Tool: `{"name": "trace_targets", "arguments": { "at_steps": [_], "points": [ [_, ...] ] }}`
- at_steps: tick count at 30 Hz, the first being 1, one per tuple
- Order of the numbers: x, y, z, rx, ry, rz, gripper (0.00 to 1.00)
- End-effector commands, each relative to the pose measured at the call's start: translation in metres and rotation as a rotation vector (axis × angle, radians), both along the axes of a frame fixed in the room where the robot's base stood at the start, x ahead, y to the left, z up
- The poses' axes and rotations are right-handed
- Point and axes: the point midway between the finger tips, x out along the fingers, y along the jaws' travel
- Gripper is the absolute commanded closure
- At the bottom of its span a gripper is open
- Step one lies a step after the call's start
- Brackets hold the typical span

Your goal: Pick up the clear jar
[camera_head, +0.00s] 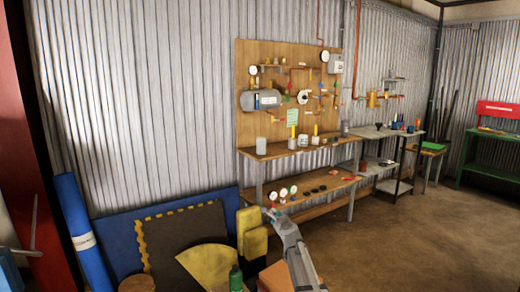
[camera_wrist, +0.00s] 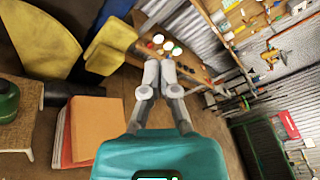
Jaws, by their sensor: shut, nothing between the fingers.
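A small pale, translucent container (camera_head: 261,146), which looks like the clear jar, stands upright at the left end of the wooden bench top (camera_head: 285,151) in the head view. It is too small to be sure of. My gripper (camera_head: 271,212) is in front of and below the bench, well apart from that container. In the wrist view my gripper (camera_wrist: 159,76) has its fingertips together with nothing held. I cannot pick out the jar in the wrist view.
Other small containers (camera_head: 303,141) stand on the bench top. Several small items (camera_head: 283,195) lie on its lower shelf. Yellow blocks (camera_head: 252,230) and leaning panels (camera_head: 170,240) are left of my gripper. Floor at right is clear.

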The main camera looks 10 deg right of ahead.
Motion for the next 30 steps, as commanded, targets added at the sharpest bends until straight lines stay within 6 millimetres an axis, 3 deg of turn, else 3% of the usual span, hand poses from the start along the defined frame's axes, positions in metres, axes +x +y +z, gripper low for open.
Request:
{"name": "trace_targets", "arguments": {
  "at_steps": [13,21,26,30],
  "points": [
    [0.0,0.0,0.0,0.0,0.0,0.0,1.0],
    [-0.01,0.008,0.006,-0.058,0.009,0.037,0.52],
    [-0.033,0.022,0.015,-0.203,0.032,0.129,0.52],
    [-0.066,0.04,0.022,-0.407,0.067,0.26,0.52]
  ]
}}
